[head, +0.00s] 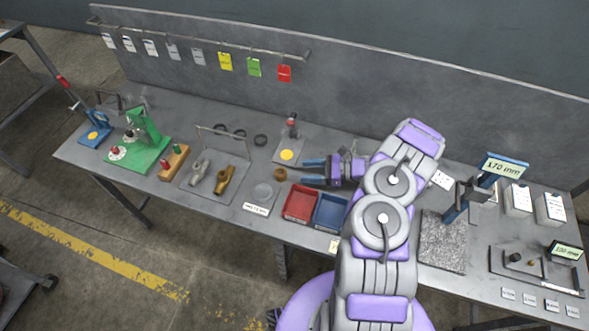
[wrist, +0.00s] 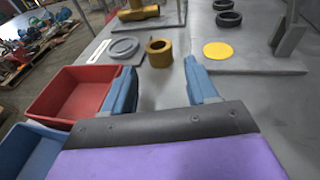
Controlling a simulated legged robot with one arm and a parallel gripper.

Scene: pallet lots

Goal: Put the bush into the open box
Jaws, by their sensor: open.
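The bush (wrist: 151,55) is a short bronze ring standing on the grey bench, its hole facing up. It shows small in the head view (head: 280,174). My gripper (head: 311,172) is open and empty, with blue fingers pointing left toward the bush. In the wrist view the bush lies just beyond my fingertips (wrist: 162,72), roughly between them in line, and apart from them. A red open-topped box (head: 300,217) and a blue open-topped box (head: 331,225) sit side by side at the bench's front edge. I cannot tell which one the task means.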

